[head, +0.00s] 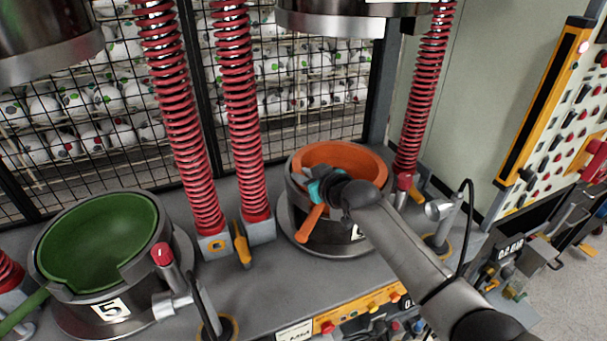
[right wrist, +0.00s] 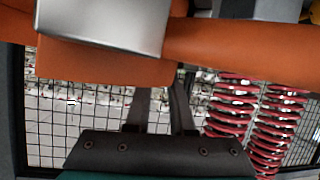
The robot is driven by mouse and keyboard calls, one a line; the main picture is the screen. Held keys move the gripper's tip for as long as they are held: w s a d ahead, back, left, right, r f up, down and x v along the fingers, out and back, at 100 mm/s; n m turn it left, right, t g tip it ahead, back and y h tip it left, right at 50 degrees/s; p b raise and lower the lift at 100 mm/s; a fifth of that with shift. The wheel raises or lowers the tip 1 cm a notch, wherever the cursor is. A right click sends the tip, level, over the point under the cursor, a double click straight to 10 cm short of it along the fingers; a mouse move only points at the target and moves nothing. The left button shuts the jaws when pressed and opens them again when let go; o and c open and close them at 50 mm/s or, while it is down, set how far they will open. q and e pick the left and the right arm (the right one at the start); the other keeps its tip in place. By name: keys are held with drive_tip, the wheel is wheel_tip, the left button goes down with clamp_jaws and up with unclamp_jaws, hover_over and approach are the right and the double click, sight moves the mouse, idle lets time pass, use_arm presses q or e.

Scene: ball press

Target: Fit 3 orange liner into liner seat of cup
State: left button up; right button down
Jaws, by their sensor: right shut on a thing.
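The orange liner (head: 372,162) is a round bowl with a straight handle (head: 309,226). In the head view it lies within the rim of the right-hand grey cup (head: 335,238). Its handle points toward the front, over the cup's near wall. I cannot tell whether it rests fully in the seat. My right gripper (head: 316,188) is shut on the liner near the handle and hides part of its near side. The right wrist view shows orange liner surfaces (right wrist: 235,45) close above the dark fingers (right wrist: 160,105). My left gripper is not in view.
A second cup (head: 75,300) with a green liner (head: 100,240) stands at the left. Red springs (head: 240,110) rise beside the cups, and a press head (head: 335,22) hangs above the right cup. A control panel (head: 370,308) lines the front edge. Wire mesh stands behind.

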drive_tip(key=shift+d+f, duration=0.1)
drive_tip(key=shift+d, duration=0.05)
drive_tip(key=c, duration=1.1)
unclamp_jaws()
drive_tip(key=o, duration=0.4)
drive_tip(key=shift+f, duration=0.2)
drive_tip(key=shift+s, duration=0.1)
